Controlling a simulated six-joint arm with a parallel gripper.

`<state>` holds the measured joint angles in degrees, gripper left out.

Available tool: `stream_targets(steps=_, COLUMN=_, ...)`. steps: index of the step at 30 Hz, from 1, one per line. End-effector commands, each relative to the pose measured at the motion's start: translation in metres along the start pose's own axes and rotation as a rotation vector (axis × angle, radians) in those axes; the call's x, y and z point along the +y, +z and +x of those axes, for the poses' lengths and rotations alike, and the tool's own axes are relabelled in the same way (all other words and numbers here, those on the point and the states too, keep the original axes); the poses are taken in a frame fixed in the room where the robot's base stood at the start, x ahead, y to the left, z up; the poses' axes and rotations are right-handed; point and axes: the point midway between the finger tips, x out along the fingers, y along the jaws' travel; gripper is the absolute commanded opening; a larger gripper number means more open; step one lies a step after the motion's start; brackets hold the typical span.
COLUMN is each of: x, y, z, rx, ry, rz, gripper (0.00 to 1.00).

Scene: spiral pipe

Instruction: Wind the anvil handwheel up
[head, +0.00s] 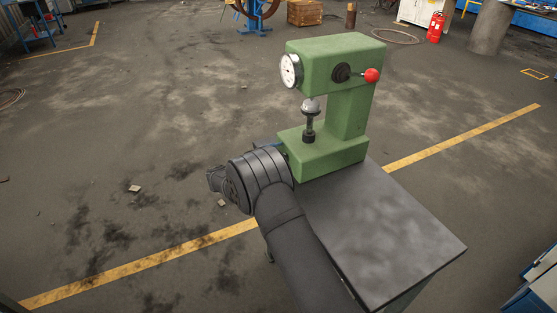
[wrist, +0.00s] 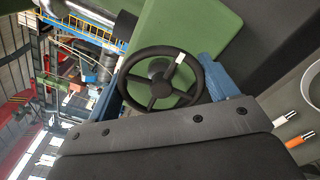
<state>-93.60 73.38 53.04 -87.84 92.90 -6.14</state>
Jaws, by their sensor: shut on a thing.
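The green bench tester (head: 336,62) stands on a grey-topped stand, with a white dial on its left face and a red-knobbed lever on its side. A round metal piece (head: 310,105) sits on the dark anvil spindle (head: 308,134), close below the tester's head; any gap above it is hard to judge. The black handwheel (wrist: 134,61) shows in the wrist view, with a white mark on its upper right rim. My gripper (wrist: 167,82) is shut on the handwheel, its blue fingers on opposite sides of the rim.
The stand's dark top (head: 385,232) is bare in front of the tester. A yellow floor line (head: 150,262) runs past the stand. A red fire extinguisher (head: 436,27) and a wooden crate (head: 304,12) stand far back. The floor to the left is mostly open, with small debris.

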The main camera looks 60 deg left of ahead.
Motion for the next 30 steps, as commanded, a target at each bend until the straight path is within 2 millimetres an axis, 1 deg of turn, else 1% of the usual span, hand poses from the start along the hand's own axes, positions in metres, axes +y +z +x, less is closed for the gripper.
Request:
stream_targets(steps=7, x=0.0000, y=0.0001, z=-0.0011, rx=0.000, ry=0.001, rz=0.040, gripper=0.56)
stream_targets(steps=18, x=-0.0001, y=0.0000, z=-0.0012, rx=0.000, ry=0.001, rz=0.043, gripper=0.56)
stream_targets(steps=19, x=-0.0001, y=0.0000, z=-0.0012, rx=0.000, ry=0.001, rz=0.043, gripper=0.81)
stream_targets(steps=22, x=-0.0001, y=0.0000, z=-0.0011, rx=0.000, ry=0.001, rz=0.043, gripper=1.00)
stream_targets(steps=30, x=-0.0014, y=-0.0004, z=-0.0001, rx=0.000, ry=-0.001, rz=0.040, gripper=1.00)
